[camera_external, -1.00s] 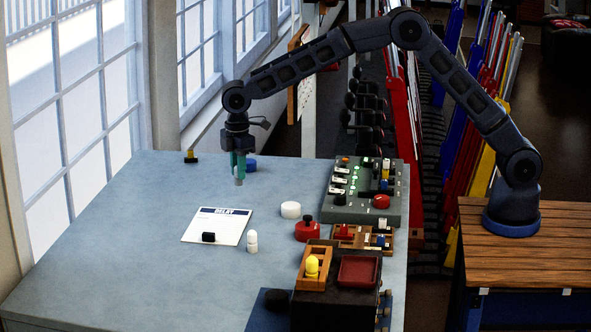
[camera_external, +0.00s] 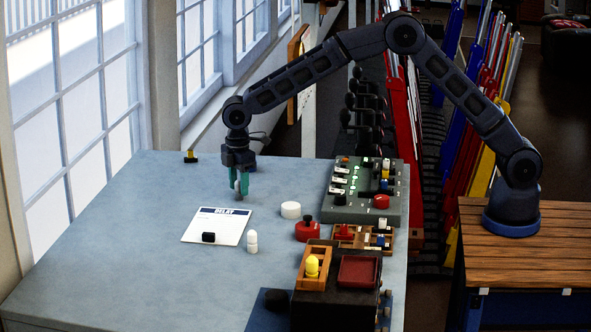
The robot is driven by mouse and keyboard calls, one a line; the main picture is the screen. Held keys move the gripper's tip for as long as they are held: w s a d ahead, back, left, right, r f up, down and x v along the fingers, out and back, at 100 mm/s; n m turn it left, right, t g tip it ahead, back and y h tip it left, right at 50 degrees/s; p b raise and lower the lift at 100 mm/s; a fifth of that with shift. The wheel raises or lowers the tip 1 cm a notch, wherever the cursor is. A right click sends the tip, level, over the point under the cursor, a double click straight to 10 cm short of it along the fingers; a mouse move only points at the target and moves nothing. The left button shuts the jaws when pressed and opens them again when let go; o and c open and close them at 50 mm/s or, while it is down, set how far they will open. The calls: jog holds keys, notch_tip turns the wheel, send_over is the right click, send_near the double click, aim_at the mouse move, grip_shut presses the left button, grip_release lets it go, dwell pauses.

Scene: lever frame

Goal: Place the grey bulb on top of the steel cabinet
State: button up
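My gripper (camera_external: 240,187), with teal fingers, points down over the back-middle of the grey table. A small grey piece, which looks like the grey bulb (camera_external: 239,194), sits between the fingers and shows slightly below them. The gripper appears shut on it; the fine contact is too small to see. Its lower end is close to the table top, and I cannot tell if it touches. A dark box (camera_external: 340,308) at the front right, possibly the steel cabinet, carries an orange frame with a yellow bulb (camera_external: 312,266) and a dark red tray (camera_external: 359,271).
A white bulb-like piece (camera_external: 252,243) stands beside a paper sheet (camera_external: 204,228) with a black piece on it. A white disc (camera_external: 291,210), a red knobbed piece (camera_external: 307,231) and a control panel (camera_external: 350,211) stand to the right. The table's left side is mostly clear.

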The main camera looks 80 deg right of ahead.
notch_tip(320, 180, up, 11)
jog(key=s+d+r+m+t, duration=0.15)
jog(key=s+d+r, duration=0.35)
jog(key=s+r, duration=0.7)
jog(key=s+d+r+m, duration=0.1)
jog(key=s+d+r, duration=0.2)
jog(key=s, duration=0.5)
jog(key=s+d+r+m, duration=0.2)
jog(key=s+r, duration=0.1)
jog(key=s, duration=0.5)
jog(key=s+d+f+m+t, duration=0.1)
jog(key=s+d+f, duration=0.1)
jog(key=s, duration=0.8)
jog(key=s+d+f+m+t, duration=0.1)
jog(key=s+d+f+m, duration=0.1)
jog(key=s, duration=0.8)
jog(key=s+d+f+m+t, duration=0.1)
jog(key=s+d+f, duration=0.1)
jog(key=s, duration=0.8)
jog(key=shift+f, duration=0.35)
